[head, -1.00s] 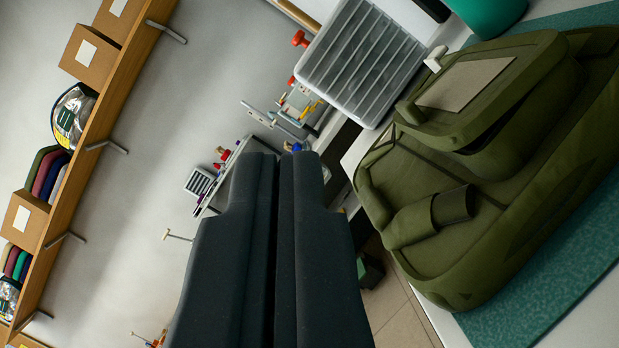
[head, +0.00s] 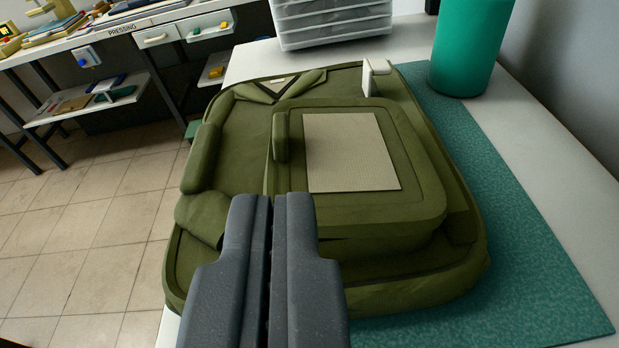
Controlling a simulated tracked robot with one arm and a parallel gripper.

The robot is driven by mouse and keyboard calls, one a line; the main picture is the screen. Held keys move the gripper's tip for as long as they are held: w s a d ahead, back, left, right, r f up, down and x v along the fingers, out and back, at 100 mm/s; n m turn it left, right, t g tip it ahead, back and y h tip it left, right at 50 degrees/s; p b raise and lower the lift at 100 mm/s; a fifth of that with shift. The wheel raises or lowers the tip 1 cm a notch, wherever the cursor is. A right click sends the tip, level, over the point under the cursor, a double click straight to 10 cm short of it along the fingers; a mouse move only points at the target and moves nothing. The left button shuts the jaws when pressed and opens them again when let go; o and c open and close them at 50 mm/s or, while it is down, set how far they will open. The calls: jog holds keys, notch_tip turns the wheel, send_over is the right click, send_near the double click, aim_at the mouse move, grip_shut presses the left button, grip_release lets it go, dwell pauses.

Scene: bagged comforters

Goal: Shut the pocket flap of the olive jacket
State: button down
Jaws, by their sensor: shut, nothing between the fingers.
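The olive jacket (head: 245,135) lies flat on a teal mat. A raised pocket stands on it, topped by a flap (head: 418,205) with a beige panel (head: 350,150). An upright olive tab (head: 281,137) stands at the flap's left edge. A thin dark gap shows under the flap's front edge, and I cannot tell whether the flap is fully down. My gripper (head: 270,200) is shut and empty. Its fingertips appear in front of the flap's near left corner and hide part of the jacket there. I cannot tell whether they touch it.
A white upright piece (head: 376,75) stands at the jacket's back edge. A teal cylinder (head: 470,45) stands back right, and a clear drawer unit (head: 333,22) at the back. Teal mat (head: 545,270) is bare at right. Tiled floor (head: 80,220) lies left, below a pressing bench (head: 110,35).

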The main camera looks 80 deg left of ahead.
aim_at(295, 182)
jog(key=x, duration=0.9)
jog(key=shift+w+a, duration=0.1)
jog(key=shift+a, duration=0.05)
